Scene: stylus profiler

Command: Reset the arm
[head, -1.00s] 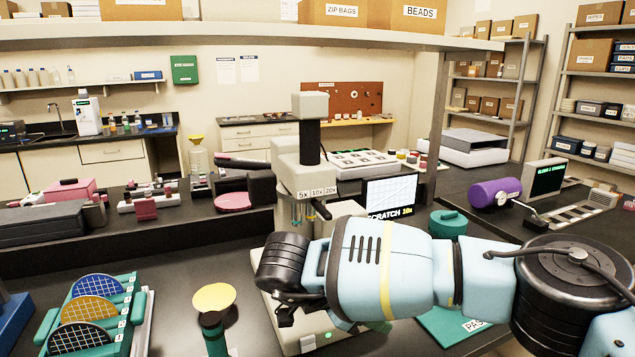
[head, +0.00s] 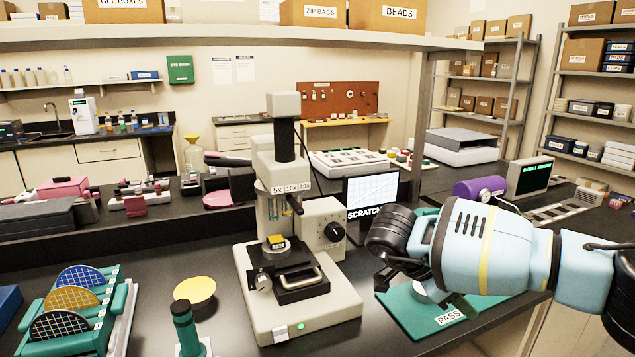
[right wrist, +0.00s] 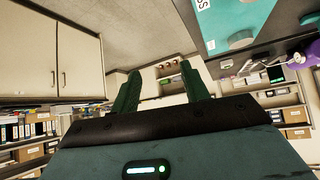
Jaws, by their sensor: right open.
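The stylus profiler (head: 265,180) stands upright in the middle of the bench in the head view. My right gripper (head: 388,278) hangs to the right of the profiler, over the teal PASS mat (head: 408,313), apart from the machine. In the right wrist view its two green fingers (right wrist: 163,88) are spread with nothing between them. My left gripper is not in view.
A small screen (head: 372,192) reading SCRATCH stands behind my right gripper. A rack of coloured wafers (head: 82,290) is at the left. A yellow disc (head: 195,291) and a green post (head: 186,327) stand left of the profiler. A purple cylinder (head: 480,188) lies at the right.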

